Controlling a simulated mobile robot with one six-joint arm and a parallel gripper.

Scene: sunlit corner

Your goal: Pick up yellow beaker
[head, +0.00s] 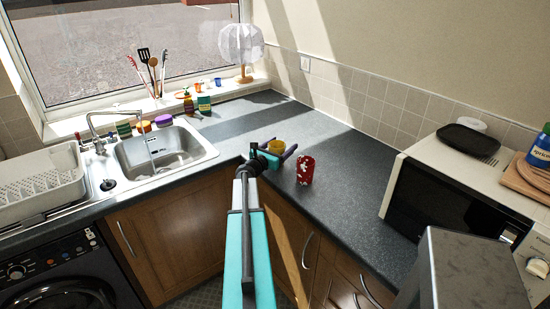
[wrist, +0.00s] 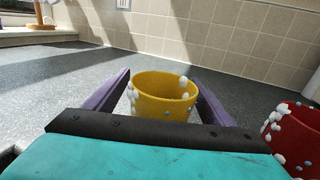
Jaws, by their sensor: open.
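The yellow beaker (wrist: 160,97) stands upright on the dark worktop in the wrist view, with white and blue dots on its side. In the head view the beaker (head: 277,146) shows at the end of my arm, partly hidden by it. My gripper (wrist: 163,88) is open, with one purple finger on each side of the beaker. In the head view my gripper (head: 273,153) is over the worktop near the corner. I cannot tell whether either finger touches the beaker. The beaker's base is hidden behind my gripper body.
A red beaker (head: 305,170) with white dots stands close to the right, also in the wrist view (wrist: 295,135). The sink (head: 190,150) is to the left, a microwave (head: 440,205) to the right. The tiled wall (head: 370,110) is behind. Worktop beyond the beaker is clear.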

